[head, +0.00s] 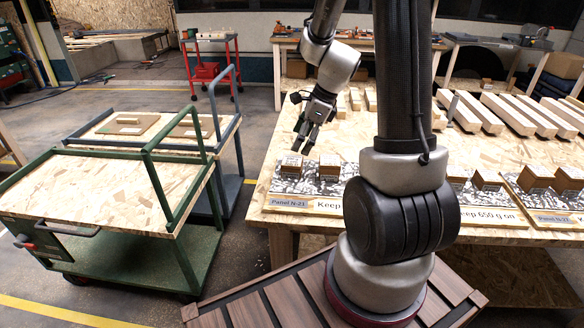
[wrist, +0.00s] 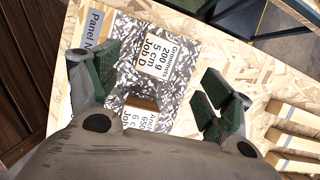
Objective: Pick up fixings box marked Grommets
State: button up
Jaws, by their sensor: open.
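The fixings box marked Grommets (wrist: 152,52) shows its white label in the wrist view, reading 200 g, 5 cm, Job D. It lies between and beyond my two green-padded fingers, with nothing gripped. A second labelled box (wrist: 138,117), marked 650 g and Job D, is just below it, partly hidden by my wrist. In the head view the leftmost brown box (head: 292,170) on the Panel N-21 strip appears to be the Grommets one, and another box (head: 330,168) stands to its right. My gripper (head: 303,146) is open, pointing down above the left box.
The Panel N-21 label (head: 289,203) is at the strip's front left. More boxes (head: 486,180) stand to the right, past my arm. Timber beams (head: 505,114) lie behind on the chipboard table (head: 262,186). A green trolley (head: 100,190) stands to the left.

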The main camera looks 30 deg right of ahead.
aim_at(292, 160)
jog(key=shift+m, duration=0.5)
jog(key=x, duration=0.9)
jog(key=shift+s+d+f, duration=0.15)
jog(key=shift+d, duration=0.05)
jog(key=c, duration=1.2)
